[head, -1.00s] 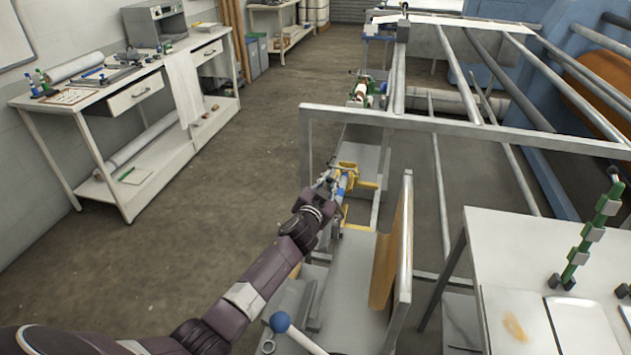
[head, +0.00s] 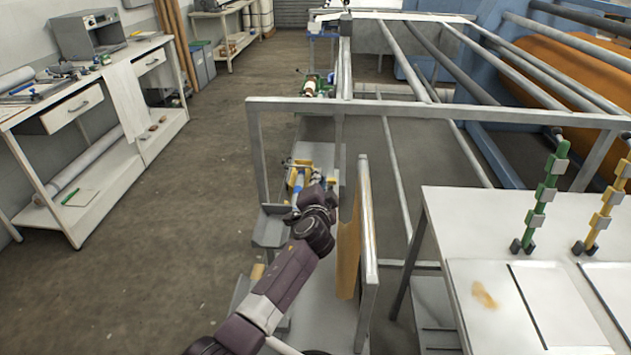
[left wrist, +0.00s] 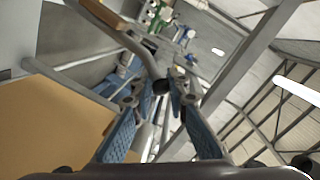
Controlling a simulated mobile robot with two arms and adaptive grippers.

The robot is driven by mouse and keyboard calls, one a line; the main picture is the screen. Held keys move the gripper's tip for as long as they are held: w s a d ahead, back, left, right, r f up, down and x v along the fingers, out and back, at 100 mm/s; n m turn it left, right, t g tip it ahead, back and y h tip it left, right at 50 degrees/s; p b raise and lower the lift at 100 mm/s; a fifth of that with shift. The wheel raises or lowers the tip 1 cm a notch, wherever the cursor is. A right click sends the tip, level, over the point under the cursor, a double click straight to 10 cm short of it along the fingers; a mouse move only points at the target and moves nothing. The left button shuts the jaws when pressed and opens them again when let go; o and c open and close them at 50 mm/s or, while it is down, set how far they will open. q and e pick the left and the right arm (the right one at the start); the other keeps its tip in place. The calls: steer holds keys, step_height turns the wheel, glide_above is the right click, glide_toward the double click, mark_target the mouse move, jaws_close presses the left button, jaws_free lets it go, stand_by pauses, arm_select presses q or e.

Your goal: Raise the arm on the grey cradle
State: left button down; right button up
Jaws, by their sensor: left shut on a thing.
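My left arm reaches up from the bottom of the head view to a low grey frame beside the press. My left gripper (head: 303,192) is there, its fingertips largely hidden by my own wrist, beside yellow (head: 300,164) and blue parts. In the left wrist view its two blue-padded fingers (left wrist: 160,92) are closed around a slim grey arm (left wrist: 148,62) that bends toward the upper left. The grey cradle seems to be the grey part (head: 270,228) just left of my wrist; I cannot tell surely. My right gripper is not in view.
A tan panel (head: 348,245) in a grey frame stands just right of my left arm. A white table (head: 470,215) with green (head: 540,200) and yellow (head: 603,210) stands is further right. A grey rail (head: 430,108) crosses beyond. The floor (head: 170,260) at left is clear.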

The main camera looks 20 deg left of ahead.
arm_select(q)
steer(key=shift+a, duration=0.15)
steer(key=c, duration=1.9)
jaws_free()
steer(key=shift+s+a, duration=0.1)
steer(key=shift+s+d, duration=0.25)
steer(key=v, duration=1.1)
steer(key=shift+s, duration=0.2)
